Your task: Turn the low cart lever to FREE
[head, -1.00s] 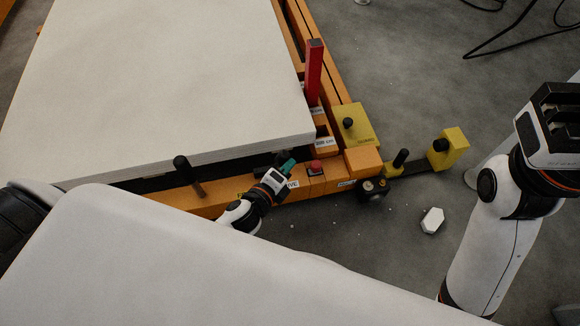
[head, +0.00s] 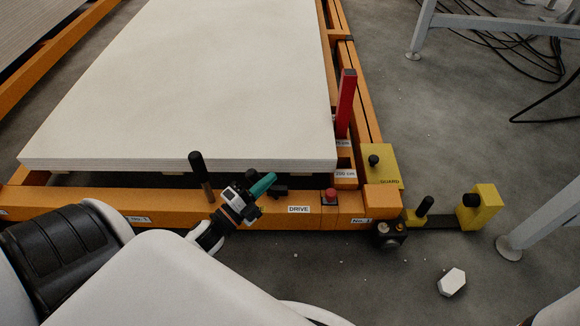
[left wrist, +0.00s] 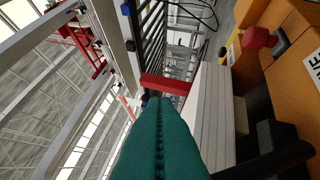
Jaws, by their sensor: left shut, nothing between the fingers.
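The orange cart's front beam (head: 160,203) carries a label reading DRIVE (head: 299,209). A low black lever (head: 280,191) sits just left of and above this label, partly behind my left gripper. In the left wrist view a black bar (left wrist: 270,162) shows at the lower right, beside the fingers. My left gripper (head: 264,184) has teal fingers, shut and empty, just left of the low lever. In the left wrist view the fingers (left wrist: 158,140) meet along a seam. I cannot tell whether they touch the lever. No FREE label is readable. My right gripper is out of view.
A tall black handle (head: 200,172) stands left of my gripper. A red button (head: 330,196) is right of the label. A red post (head: 346,104), a yellow guard block (head: 381,165) and a white slab (head: 200,80) are on the cart.

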